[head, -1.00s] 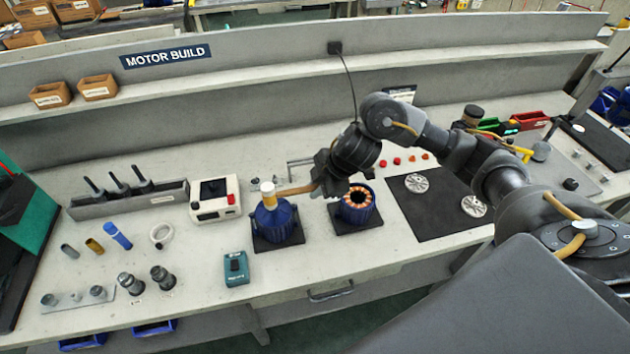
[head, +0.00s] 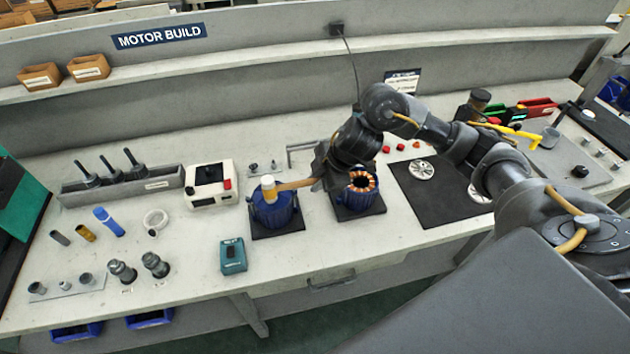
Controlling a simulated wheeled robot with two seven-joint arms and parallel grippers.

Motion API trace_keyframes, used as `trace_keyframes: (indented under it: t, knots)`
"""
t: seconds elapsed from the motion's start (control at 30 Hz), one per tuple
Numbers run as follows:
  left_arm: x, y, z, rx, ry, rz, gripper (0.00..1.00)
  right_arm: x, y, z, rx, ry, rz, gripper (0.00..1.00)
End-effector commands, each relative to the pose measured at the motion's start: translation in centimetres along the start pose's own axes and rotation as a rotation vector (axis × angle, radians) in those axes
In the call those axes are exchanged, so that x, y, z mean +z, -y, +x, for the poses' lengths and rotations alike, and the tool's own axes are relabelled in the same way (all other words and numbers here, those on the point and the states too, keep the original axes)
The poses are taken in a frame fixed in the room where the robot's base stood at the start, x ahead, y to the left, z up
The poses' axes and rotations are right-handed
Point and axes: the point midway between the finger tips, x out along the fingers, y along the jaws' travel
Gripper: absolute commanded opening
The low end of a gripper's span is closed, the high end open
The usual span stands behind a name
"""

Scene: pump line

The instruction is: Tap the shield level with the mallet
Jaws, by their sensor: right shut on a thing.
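The mallet has a tan handle (head: 295,185) and a pale head with a yellow band (head: 268,188). My right gripper (head: 319,180) is shut on the handle's right end. The mallet head is over the top of the left blue motor housing (head: 273,212), which stands on a dark pad. The head hides part of that top. I take the shield to be this covered top, but I cannot tell whether it sits level or whether the head touches it. My left gripper is out of view.
A second blue housing with copper windings (head: 362,184) stands close under my right gripper. A teal box (head: 233,256) is in front, and a white control box (head: 210,184) is to the left. A dark mat (head: 430,200) with pale round parts lies to the right.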

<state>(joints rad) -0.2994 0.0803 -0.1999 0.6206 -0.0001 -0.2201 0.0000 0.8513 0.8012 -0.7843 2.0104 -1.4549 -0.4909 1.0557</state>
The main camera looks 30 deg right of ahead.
Motion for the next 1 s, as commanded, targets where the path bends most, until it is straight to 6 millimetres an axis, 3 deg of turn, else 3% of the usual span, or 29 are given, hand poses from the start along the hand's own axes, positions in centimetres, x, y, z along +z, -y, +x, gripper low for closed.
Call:
trace_keyframes:
  t: [1.0]
  knots:
    - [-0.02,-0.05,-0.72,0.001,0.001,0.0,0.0,0.22,0.05,-0.23,0.001,-0.001,0.001,0.0]
